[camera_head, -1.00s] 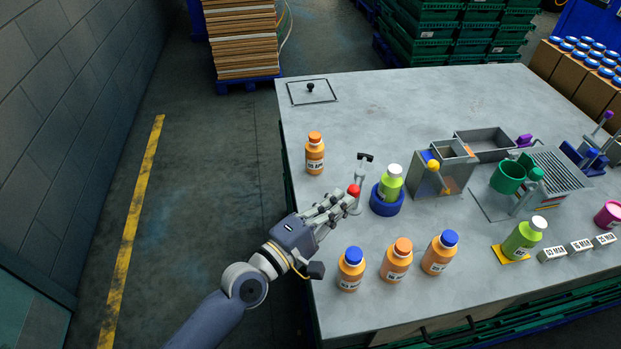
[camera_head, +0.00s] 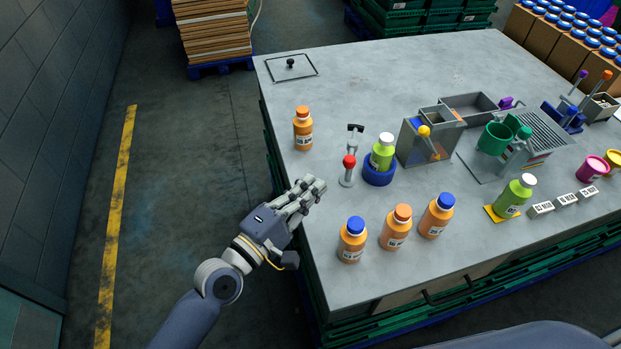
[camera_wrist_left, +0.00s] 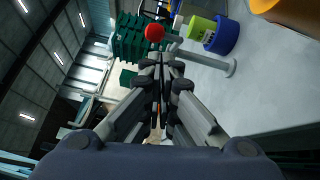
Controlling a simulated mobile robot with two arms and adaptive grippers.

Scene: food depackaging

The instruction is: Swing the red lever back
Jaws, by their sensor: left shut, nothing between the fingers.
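A green bottle (camera_head: 382,153) with a white cap stands in that holder. My left gripper (camera_head: 318,187) is shut and empty near the table's left edge, to the left of and nearer than the knob, apart from it. In the left wrist view the knob (camera_wrist_left: 155,33) shows just beyond the shut fingertips (camera_wrist_left: 160,62). My right gripper is not in view.
An orange bottle (camera_head: 303,129) stands behind the lever. Orange bottles (camera_head: 352,240) stand in front. A grey box (camera_head: 428,138) with a yellow-knobbed lever is to the right.

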